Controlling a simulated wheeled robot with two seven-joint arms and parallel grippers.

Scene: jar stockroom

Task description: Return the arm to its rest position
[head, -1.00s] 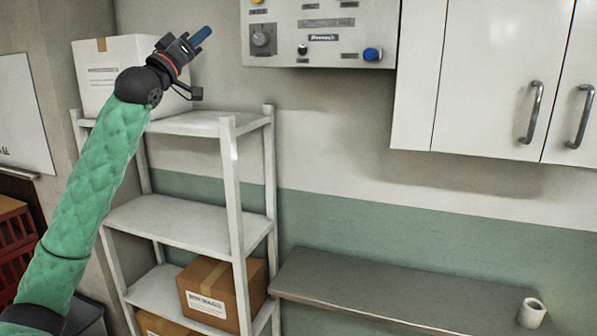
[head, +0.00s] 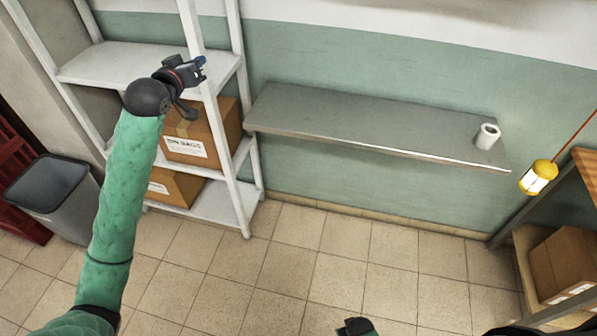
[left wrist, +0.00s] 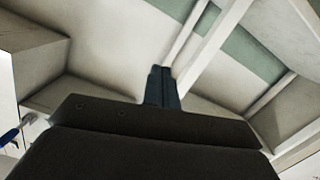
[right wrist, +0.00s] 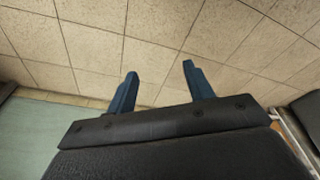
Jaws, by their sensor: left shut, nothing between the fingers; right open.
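My left gripper (head: 201,65) is at the end of the raised green left arm, in front of the white shelf rack in the head view. In the left wrist view its blue fingers (left wrist: 162,88) are together with nothing between them. My right gripper shows in the right wrist view (right wrist: 158,85), its two blue fingers apart and empty above the tiled floor.
The white rack (head: 191,25) holds cardboard boxes (head: 210,128). A grey wall shelf (head: 340,122) carries a white roll (head: 487,136). A yellow lantern (head: 538,177) hangs at the right. A grey bin (head: 50,190) stands at the left. The tiled floor (head: 310,255) between is clear.

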